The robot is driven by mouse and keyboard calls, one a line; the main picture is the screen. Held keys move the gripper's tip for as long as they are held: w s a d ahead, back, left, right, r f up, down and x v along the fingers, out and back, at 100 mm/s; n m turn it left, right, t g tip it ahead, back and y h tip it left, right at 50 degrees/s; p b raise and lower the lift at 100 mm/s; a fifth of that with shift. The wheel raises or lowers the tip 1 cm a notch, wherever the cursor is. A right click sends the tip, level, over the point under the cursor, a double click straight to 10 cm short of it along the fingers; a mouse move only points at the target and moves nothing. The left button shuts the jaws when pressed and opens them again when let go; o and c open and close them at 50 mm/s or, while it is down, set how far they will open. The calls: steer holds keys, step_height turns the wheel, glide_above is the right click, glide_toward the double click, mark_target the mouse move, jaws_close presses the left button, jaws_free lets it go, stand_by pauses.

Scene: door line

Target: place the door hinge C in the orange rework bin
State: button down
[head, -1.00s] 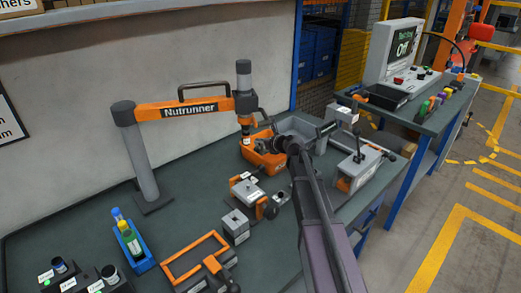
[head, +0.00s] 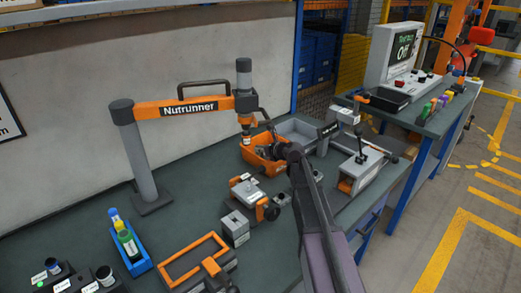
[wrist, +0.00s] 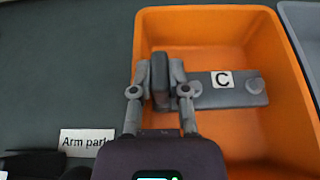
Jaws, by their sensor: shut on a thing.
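The orange rework bin (head: 248,156) stands on the dark bench below the nutrunner; its rim and floor also show in the wrist view (wrist: 205,20). My gripper (wrist: 161,82) is over the left part of the bin. It is shut on the dark upright end of door hinge C (wrist: 228,90), a grey plate with a white "C" label. The plate reaches right from the fingers, within the bin's outline. I cannot tell whether the hinge touches the bin floor. In the head view my arm hides most of the gripper and the hinge.
A grey bin (head: 298,130) stands right beside the orange one. The nutrunner (head: 188,106) rises behind and left. A grey-orange fixture (head: 247,190) sits in front, and a clamp fixture (head: 362,170) stands to the right. An "Arm park" label (wrist: 86,142) lies left of the bin.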

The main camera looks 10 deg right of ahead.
steer(key=shift+f, duration=0.3)
steer(key=c, duration=0.6)
jaws_free()
steer(key=shift+c, duration=0.2)
steer(key=shift+r, duration=0.2)
steer(key=shift+s+d+r+p, duration=0.1)
steer(key=shift+s+r+p, duration=0.05)
steer(key=shift+r+p, duration=0.5)
steer(key=p+v, duration=0.4)
steer(key=v, duration=0.7)
steer(key=shift+s+d, duration=0.25)
steer(key=shift+f, duration=0.15)
